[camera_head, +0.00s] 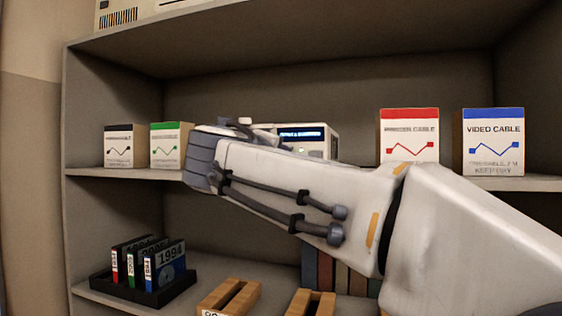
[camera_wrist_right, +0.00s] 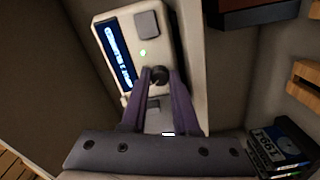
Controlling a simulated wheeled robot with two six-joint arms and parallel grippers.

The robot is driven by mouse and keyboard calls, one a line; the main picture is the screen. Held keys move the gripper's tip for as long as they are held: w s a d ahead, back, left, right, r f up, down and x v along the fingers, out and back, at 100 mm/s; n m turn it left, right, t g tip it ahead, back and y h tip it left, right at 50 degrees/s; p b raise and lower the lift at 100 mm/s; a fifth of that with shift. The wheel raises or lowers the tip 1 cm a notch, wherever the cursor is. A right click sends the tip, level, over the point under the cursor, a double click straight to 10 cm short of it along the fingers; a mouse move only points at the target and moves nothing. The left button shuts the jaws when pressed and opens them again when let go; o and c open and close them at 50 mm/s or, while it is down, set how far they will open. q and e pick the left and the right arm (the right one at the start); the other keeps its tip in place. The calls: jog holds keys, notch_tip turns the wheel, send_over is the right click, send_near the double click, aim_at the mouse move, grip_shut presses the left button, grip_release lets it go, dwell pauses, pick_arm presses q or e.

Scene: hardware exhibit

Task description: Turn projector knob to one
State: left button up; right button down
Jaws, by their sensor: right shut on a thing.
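The projector (camera_head: 318,137) is a pale box on the middle shelf, with a lit blue display, partly hidden behind my right arm in the head view. In the right wrist view its front panel (camera_wrist_right: 198,88) shows the display (camera_wrist_right: 120,54), a green light and a dark round knob (camera_wrist_right: 159,76). My right gripper (camera_wrist_right: 160,82) is shut on the knob, one purple finger on each side. The knob's setting is too small to read. In the head view my right arm reaches across to the left and its fingertips are hidden. My left gripper is not in view.
Cable boxes stand left (camera_head: 125,146) and right (camera_head: 409,135) of the projector on the shelf (camera_head: 480,183). Below are a black tray (camera_head: 150,296) of labelled disks and wooden holders (camera_head: 232,297).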

jog(key=shift+n, duration=0.8)
jog(key=c, duration=0.9)
grip_release()
jog(key=shift+c, duration=0.2)
jog(key=b+v, duration=0.4)
jog(key=v, duration=0.6)
jog(key=shift+s, duration=0.25)
